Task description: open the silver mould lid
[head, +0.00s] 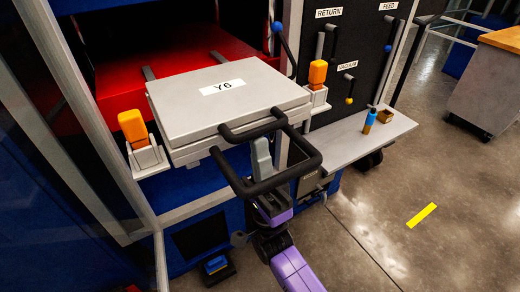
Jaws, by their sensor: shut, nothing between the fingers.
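The silver mould lid (220,95), labelled Y6, lies flat and closed on a lower silver plate (190,155). A short black handle (252,130) sits at its front edge. A larger black loop handle (262,188) sticks out below and in front of it. My gripper (261,146) is shut and empty. Its grey fingers point up inside the large loop, just below the short handle. I cannot tell whether they touch either handle. Orange-topped clamps stand upright at the left (133,128) and right (317,75) of the mould.
A grey shelf (350,140) at the right holds a blue bottle (369,121) and a small brown box (385,116). A dark panel (357,40) with labelled levers stands behind it. A pedal (216,266) lies on the floor.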

